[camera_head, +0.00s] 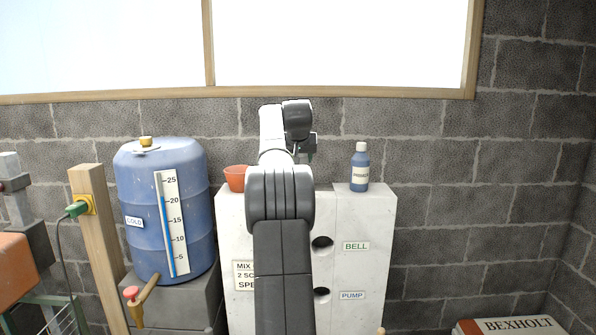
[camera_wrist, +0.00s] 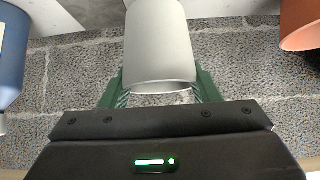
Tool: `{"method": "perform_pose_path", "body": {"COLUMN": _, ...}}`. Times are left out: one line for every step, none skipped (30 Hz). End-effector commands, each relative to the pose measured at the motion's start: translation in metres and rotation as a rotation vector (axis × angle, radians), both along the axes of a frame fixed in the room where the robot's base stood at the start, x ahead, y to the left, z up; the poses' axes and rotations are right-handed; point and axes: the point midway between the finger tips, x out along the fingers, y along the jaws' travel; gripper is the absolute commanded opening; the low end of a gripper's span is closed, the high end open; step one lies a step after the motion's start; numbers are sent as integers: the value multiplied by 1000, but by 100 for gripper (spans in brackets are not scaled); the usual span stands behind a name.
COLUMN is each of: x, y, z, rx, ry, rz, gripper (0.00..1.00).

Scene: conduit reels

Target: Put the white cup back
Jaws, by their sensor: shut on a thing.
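The white cup (camera_wrist: 158,42) is between the green fingers of my gripper (camera_wrist: 159,82) in the wrist view, one finger on each side. My gripper is shut on it. Its open rim faces the gripper body, and its far end is cut off by the top of the picture. In the head view the cup is hidden behind my arm, and only a small part of the gripper shows above the white stand (camera_head: 378,215).
An orange cup (camera_head: 236,178) stands on the white stand, left of my arm. A blue bottle (camera_head: 360,168) stands right of it. A blue barrel (camera_head: 140,215) with a scale is farther left. A grey block wall is close behind.

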Motion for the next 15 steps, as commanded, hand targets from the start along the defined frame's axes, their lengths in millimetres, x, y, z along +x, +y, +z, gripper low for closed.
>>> {"method": "perform_pose_path", "body": {"x": -1, "y": 0, "z": -8, "rx": 0, "ry": 2, "rz": 0, "gripper": 31}}
{"method": "perform_pose_path", "body": {"x": -1, "y": 0, "z": -13, "rx": 0, "ry": 3, "rz": 0, "gripper": 31}}
{"method": "perform_pose_path", "body": {"x": -1, "y": 0, "z": -18, "rx": 0, "ry": 3, "rz": 0, "gripper": 31}}
{"method": "perform_pose_path", "body": {"x": -1, "y": 0, "z": -22, "rx": 0, "ry": 3, "rz": 0, "gripper": 31}}
{"method": "perform_pose_path", "body": {"x": -1, "y": 0, "z": -25, "rx": 0, "ry": 3, "rz": 0, "gripper": 31}}
{"method": "perform_pose_path", "body": {"x": -1, "y": 0, "z": -29, "rx": 0, "ry": 1, "rz": 0, "gripper": 31}}
{"method": "perform_pose_path", "body": {"x": -1, "y": 0, "z": -32, "rx": 0, "ry": 1, "rz": 0, "gripper": 31}}
{"method": "perform_pose_path", "body": {"x": -1, "y": 0, "z": -34, "rx": 0, "ry": 1, "rz": 0, "gripper": 31}}
{"method": "perform_pose_path", "body": {"x": -1, "y": 0, "z": -35, "rx": 0, "ry": 0, "rz": 0, "gripper": 31}}
{"method": "perform_pose_path", "body": {"x": -1, "y": 0, "z": -35, "rx": 0, "ry": 0, "rz": 0, "gripper": 31}}
{"method": "perform_pose_path", "body": {"x": 0, "y": 0, "z": -35, "rx": 0, "ry": -1, "rz": 0, "gripper": 31}}
{"method": "perform_pose_path", "body": {"x": 0, "y": 0, "z": -35, "rx": 0, "ry": -1, "rz": 0, "gripper": 31}}
{"method": "perform_pose_path", "body": {"x": 0, "y": 0, "z": -35, "rx": 0, "ry": -1, "rz": 0, "gripper": 31}}
{"method": "perform_pose_path", "body": {"x": 0, "y": 0, "z": -35, "rx": 0, "ry": -1, "rz": 0, "gripper": 31}}
{"method": "perform_pose_path", "body": {"x": 0, "y": 0, "z": -35, "rx": 0, "ry": -1, "rz": 0, "gripper": 31}}
